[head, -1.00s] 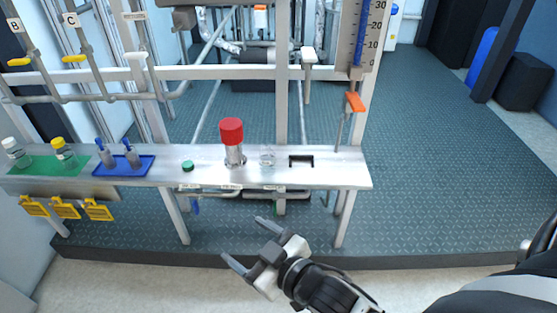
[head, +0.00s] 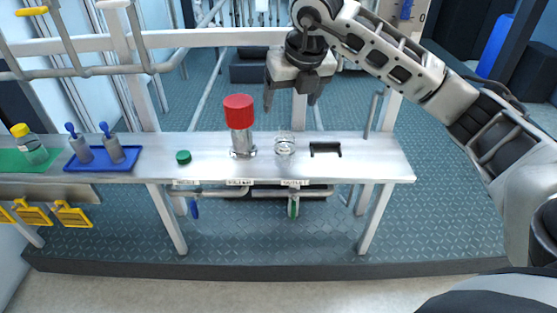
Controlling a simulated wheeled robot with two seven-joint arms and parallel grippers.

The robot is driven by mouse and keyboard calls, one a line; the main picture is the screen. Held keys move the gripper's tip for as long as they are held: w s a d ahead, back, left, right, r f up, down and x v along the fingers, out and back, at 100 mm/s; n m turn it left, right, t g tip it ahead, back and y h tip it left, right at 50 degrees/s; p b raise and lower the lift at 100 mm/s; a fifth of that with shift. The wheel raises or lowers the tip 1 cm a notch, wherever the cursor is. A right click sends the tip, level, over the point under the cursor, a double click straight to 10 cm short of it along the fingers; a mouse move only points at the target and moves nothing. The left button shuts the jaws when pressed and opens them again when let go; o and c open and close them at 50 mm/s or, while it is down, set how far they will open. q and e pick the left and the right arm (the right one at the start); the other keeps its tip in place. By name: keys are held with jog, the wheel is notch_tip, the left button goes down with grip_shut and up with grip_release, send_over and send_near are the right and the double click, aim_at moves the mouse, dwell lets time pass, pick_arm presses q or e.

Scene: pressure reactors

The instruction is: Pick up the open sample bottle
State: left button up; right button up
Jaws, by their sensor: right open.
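The open sample bottle (head: 285,147) is clear and capless. It stands on the metal bench, right of the red-topped cylinder. A green cap (head: 183,157) lies on the bench further left. My right gripper (head: 290,103) is open and empty, fingers pointing down. In the picture it is just above the bottle and apart from it; its exact height and depth over the bench are hard to tell. My left gripper does not show.
The red-topped metal cylinder (head: 239,112) stands close to the left of the bottle. A rectangular slot (head: 325,150) is to its right. A blue tray (head: 82,167) holds two blue-topped bottles. A yellow-capped bottle (head: 30,147) stands on a green mat. Pipes and posts rise behind the bench (head: 380,163).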

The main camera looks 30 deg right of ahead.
aim_at(287, 133)
jog(key=shift+h, duration=0.3)
jog(key=b+x, duration=0.1)
jog(key=x, duration=0.3)
jog(key=b+x, duration=0.1)
jog(key=x, duration=0.3)
jog(key=d+b+x, duration=0.1)
jog(key=x, duration=0.3)
jog(key=shift+f, duration=0.2)
jog(key=b+x, duration=0.1)
jog(key=x, duration=0.4)
jog(key=shift+s+b, duration=0.2)
jog(key=shift+b, duration=0.2)
jog(key=shift+w+d+f, duration=0.1)
jog(key=shift+f, duration=0.15)
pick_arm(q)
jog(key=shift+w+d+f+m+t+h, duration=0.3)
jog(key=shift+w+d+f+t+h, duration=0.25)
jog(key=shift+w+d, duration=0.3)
pick_arm(e)
jog(key=shift+c, duration=0.4)
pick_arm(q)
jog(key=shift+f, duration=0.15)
pick_arm(e)
jog(key=c, duration=1)
